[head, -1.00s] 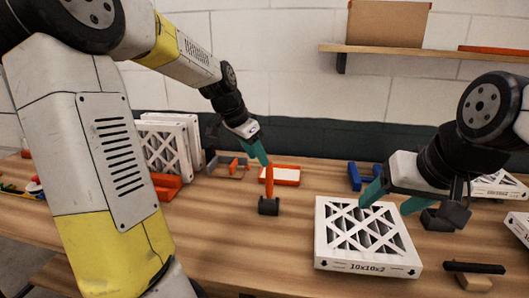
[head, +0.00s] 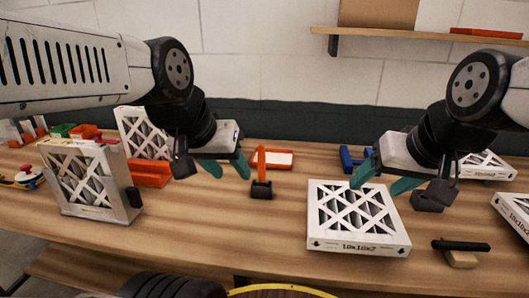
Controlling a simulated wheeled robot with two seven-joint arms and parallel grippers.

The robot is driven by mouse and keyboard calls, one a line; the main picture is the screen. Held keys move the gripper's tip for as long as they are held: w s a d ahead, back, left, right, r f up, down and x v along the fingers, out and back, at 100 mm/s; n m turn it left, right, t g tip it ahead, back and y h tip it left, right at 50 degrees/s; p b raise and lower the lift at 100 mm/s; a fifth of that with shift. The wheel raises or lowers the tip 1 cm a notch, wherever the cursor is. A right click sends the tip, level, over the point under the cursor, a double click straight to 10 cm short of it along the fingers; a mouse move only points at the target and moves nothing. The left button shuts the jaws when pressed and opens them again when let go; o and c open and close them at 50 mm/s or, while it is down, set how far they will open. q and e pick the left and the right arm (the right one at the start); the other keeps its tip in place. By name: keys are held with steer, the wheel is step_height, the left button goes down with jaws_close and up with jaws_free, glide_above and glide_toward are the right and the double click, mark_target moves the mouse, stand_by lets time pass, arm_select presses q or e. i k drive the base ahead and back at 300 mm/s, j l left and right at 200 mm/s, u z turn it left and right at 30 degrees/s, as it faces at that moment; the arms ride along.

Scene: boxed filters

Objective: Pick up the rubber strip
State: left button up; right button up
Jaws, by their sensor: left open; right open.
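A thin black strip, which looks like the rubber strip (head: 461,245), lies across a small wooden block (head: 462,260) at the table's front right. My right gripper (head: 380,182) is open and empty above the back of the white 10x10x2 filter (head: 358,243), to the left of and behind the strip. My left gripper (head: 228,171) is open and empty over the middle left of the table, far from the strip. Neither gripper touches the strip.
A filter in a grey holder (head: 122,212) stands at the left. An orange upright tool in a black stand (head: 261,190) is left of centre. More filters (head: 512,212) lie at the right edge. The front middle is clear.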

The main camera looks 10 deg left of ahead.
mark_target(436, 244)
steer(key=k+z, duration=0.1)
steer(key=z, duration=1.4)
steer(key=i+u, duration=0.15)
steer(key=u, duration=0.25)
